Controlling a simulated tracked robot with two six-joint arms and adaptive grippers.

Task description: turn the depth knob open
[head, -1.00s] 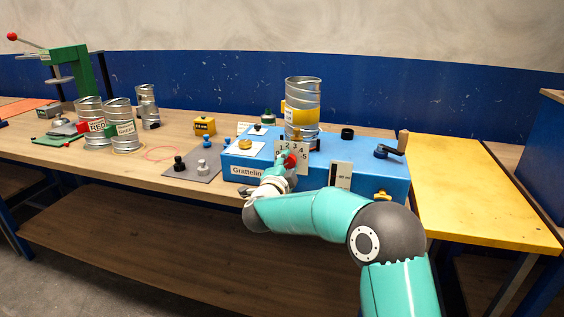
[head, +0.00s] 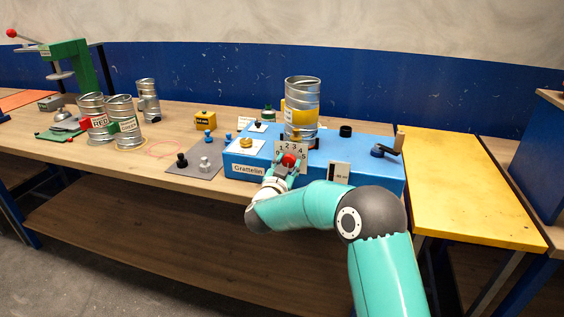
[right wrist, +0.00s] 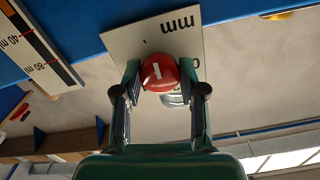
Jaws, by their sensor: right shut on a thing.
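The depth knob (head: 289,160) is a red knob on a white numbered dial plate (head: 291,149) at the front of the blue machine (head: 330,157). My right gripper (head: 281,168) reaches it from the front and is shut on it. In the right wrist view the red knob (right wrist: 160,72), with a white mark on its face, sits between the fingertips of the gripper (right wrist: 160,80). The fingers hide its sides. Part of the dial plate (right wrist: 150,38) shows behind it, with "mm" upside down. My left gripper is in neither view.
A metal tin (head: 302,95) stands on the blue machine. A crank (head: 388,147) is at its right end, and a ml scale (head: 338,173) is right of the dial. Small knobs on a grey mat (head: 203,176) and labelled tins (head: 122,125) stand left. A yellow panel (head: 464,190) lies right.

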